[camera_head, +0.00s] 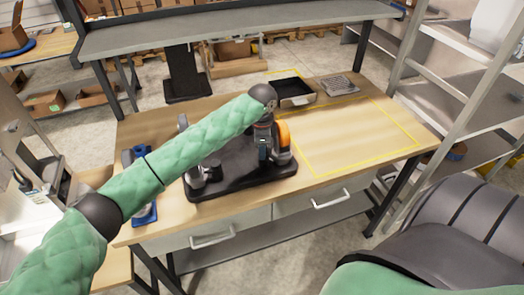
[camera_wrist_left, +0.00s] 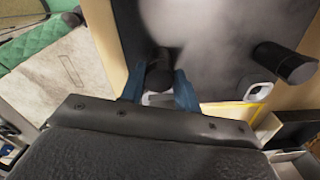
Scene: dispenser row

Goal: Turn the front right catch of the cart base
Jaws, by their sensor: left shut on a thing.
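The cart base (camera_head: 240,182) is a black plate lying on the wooden table, with dark posts and an orange round part (camera_head: 284,134) on it. My left gripper (camera_head: 263,152) reaches down over its right part. In the left wrist view, the blue fingers (camera_wrist_left: 160,90) are shut on a dark round catch (camera_wrist_left: 160,70) standing from the black plate (camera_wrist_left: 220,35). Another dark post (camera_wrist_left: 285,63) stands to the right, apart from the fingers. In the head view my gripper and arm hide the held catch and part of the base. My right gripper is out of view.
A black tray (camera_head: 293,91) and a grey ribbed piece (camera_head: 338,84) lie at the table's back. A yellow outline (camera_head: 350,168) marks bare wood at right. A blue object (camera_head: 144,212) is at the left edge. A ladder-like rack (camera_head: 455,88) stands at right.

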